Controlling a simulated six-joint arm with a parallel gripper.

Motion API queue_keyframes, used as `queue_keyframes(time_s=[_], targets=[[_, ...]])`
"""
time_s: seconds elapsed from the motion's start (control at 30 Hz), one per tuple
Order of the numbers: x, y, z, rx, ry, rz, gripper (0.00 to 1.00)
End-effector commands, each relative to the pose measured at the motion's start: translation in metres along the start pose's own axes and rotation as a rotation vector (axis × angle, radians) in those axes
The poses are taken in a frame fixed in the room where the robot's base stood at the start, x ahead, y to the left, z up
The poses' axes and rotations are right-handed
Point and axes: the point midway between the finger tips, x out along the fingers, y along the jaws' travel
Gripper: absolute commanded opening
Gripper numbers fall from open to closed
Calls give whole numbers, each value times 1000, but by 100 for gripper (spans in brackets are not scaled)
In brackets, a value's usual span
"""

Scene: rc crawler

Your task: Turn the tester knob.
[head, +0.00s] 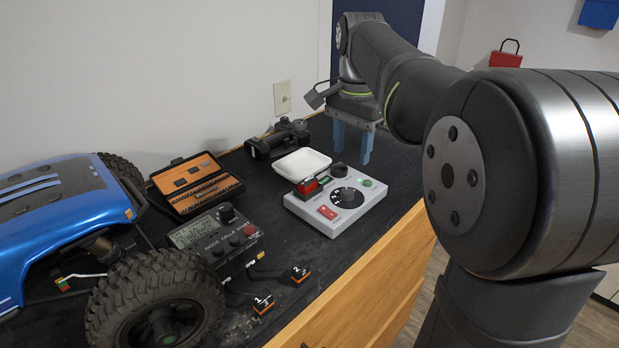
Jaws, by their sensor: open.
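A grey box (316,212) lies on the black bench mat and has a round black dial knob (347,197) with white marks on its top. A red switch, a green button and a red-and-black part are also on its top. I cannot tell for certain which one is the tester. My gripper (352,156) points down, open and empty, behind the grey box, with its two pale blue fingers apart. It touches neither knob.
A white tray (301,161) sits behind the grey box. A black tool (277,138) lies near the wall, and an open orange-lined case (197,185) is left of the tray. A blue crawler (58,205) fills the left. Cables run to small numbered blocks (263,302) in front.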

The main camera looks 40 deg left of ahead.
Motion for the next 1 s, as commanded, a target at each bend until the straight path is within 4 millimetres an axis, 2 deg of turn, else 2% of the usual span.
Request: queue_keyframes(time_s=[0.2, 0.27, 0.43, 0.5, 0.57, 0.77, 1.0], targets=[[-4, 0, 0, 0, 1, -1, 48], [-15, -2, -1, -2, 2, -3, 48], [-59, -2, -1, -7, 3, -3, 48], [-69, -1, 0, -8, 1, -1, 48], [-71, -1, 0, -9, -1, 1, 48], [-45, 0, 1, -9, -3, 3, 48], [8, 0, 1, -9, -4, 4, 48]])
